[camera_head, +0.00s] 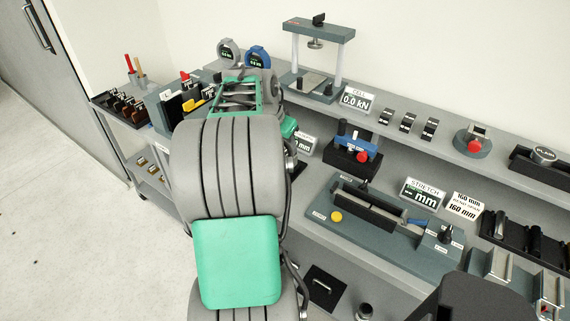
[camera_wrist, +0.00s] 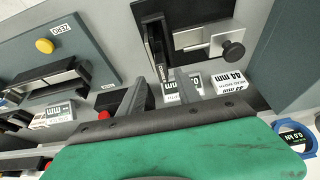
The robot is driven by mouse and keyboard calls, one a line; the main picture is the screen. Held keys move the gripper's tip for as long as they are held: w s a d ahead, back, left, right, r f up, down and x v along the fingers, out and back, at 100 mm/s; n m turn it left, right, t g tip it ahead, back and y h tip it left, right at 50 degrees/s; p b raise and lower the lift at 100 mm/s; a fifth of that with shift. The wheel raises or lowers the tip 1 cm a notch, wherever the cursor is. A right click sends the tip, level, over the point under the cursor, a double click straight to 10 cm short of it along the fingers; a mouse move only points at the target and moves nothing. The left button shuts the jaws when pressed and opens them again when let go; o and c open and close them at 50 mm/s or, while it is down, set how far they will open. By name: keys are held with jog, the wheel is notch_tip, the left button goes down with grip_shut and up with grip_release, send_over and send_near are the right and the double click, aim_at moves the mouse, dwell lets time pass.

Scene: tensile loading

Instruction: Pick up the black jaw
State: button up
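I cannot single out the black jaw for certain. A dark upright piece (camera_wrist: 156,48) stands beside a silver block in the wrist view, just beyond my fingers, and may be it. My gripper (camera_wrist: 170,92) shows below it, with its grey fingers apart and nothing clearly held between them. The dark piece looks apart from the fingers, though the depth is hard to judge. In the head view my arm hides the gripper and this spot.
A stretch bench (camera_head: 370,207) with a yellow button stands right of my arm. A blue device with a red knob (camera_head: 362,157) stands behind it. A black tray (camera_head: 486,226) with dark pieces lies at the right. A press (camera_head: 318,62) stands on the upper shelf.

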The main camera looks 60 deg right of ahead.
aim_at(286, 150)
jog(key=p+x, duration=0.1)
jog(key=x, duration=0.3)
jog(key=shift+w+d+f, duration=0.1)
jog(key=shift+w+f, duration=0.1)
jog(key=shift+f, duration=0.05)
grip_shut()
dwell(1.0)
jog(key=shift+r, duration=0.25)
